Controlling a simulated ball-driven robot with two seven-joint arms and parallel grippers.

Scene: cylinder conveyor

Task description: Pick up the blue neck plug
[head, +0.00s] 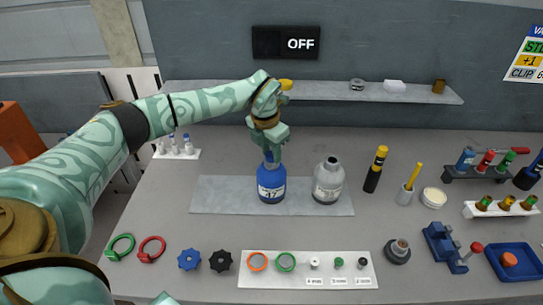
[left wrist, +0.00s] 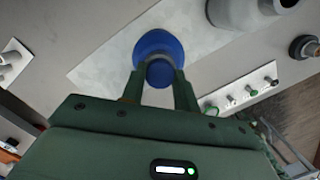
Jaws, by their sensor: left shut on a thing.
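A blue bottle (head: 271,186) with a white label stands on the grey plate at the middle of the bench; it also shows in the left wrist view (left wrist: 155,42). My left gripper (head: 269,155) points down right over its neck. In the left wrist view the fingers (left wrist: 159,85) are shut on the round blue neck plug (left wrist: 160,74), one on each side. The gripper covers most of the plug in the head view. I cannot tell whether the plug is seated in the neck or lifted a little.
A grey bottle (head: 328,181) stands close to the right of the blue one on the same plate (head: 220,195). A white tray of small parts (head: 250,279), knobs and rings lie in front. Markers, racks and a blue tray (head: 528,257) are on the right. A shelf (head: 330,93) runs behind.

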